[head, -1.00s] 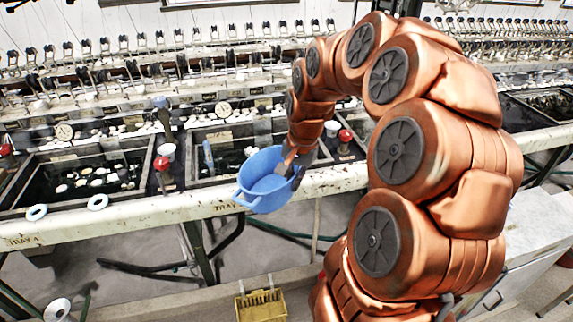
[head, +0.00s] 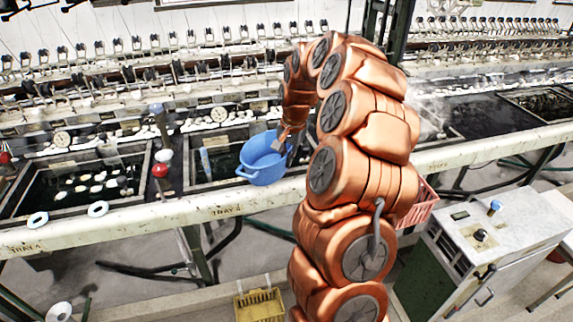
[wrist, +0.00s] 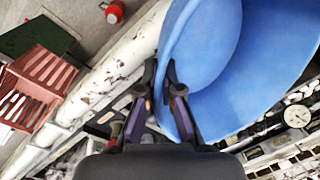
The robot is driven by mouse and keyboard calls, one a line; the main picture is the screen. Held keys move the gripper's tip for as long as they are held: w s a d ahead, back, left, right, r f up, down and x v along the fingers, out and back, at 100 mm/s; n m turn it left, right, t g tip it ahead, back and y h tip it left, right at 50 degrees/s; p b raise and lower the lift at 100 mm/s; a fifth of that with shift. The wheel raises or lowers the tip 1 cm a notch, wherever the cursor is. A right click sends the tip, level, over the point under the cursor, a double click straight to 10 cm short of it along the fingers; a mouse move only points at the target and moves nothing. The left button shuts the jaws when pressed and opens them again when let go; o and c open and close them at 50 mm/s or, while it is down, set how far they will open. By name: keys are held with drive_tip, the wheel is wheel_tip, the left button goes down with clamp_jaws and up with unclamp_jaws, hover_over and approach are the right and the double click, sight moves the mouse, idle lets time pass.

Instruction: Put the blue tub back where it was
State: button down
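The blue tub (head: 262,167) is upright or nearly so, in the air at the front rail of the basins, overlapping the dark basin behind it in the head view. My gripper (head: 288,146) is at the tub's right side. In the wrist view the tub (wrist: 222,75) fills the upper right, and my gripper (wrist: 162,75) has its two fingertips close together on either side of the tub's rim, pinching it. Whether the tub's bottom touches anything cannot be told.
The long white rail (head: 150,215) runs along the basins' front. A red-topped knob (head: 160,168) and white rings (head: 98,209) are left of the tub. A yellow basket (head: 260,305) is on the floor below. A red crate (head: 423,200) and a control cabinet (head: 485,245) stand right.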

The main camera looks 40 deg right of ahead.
drive_tip(key=shift+w+d+f, duration=0.1)
drive_tip(key=shift+w+d, duration=0.05)
wheel_tip(320, 180, down, 2)
drive_tip(key=shift+f+p, duration=0.25)
drive_tip(key=shift+p, duration=0.5)
drive_tip(key=shift+f, duration=0.4)
drive_tip(key=shift+f, duration=0.3)
drive_tip(key=c, duration=1.3)
unclamp_jaws()
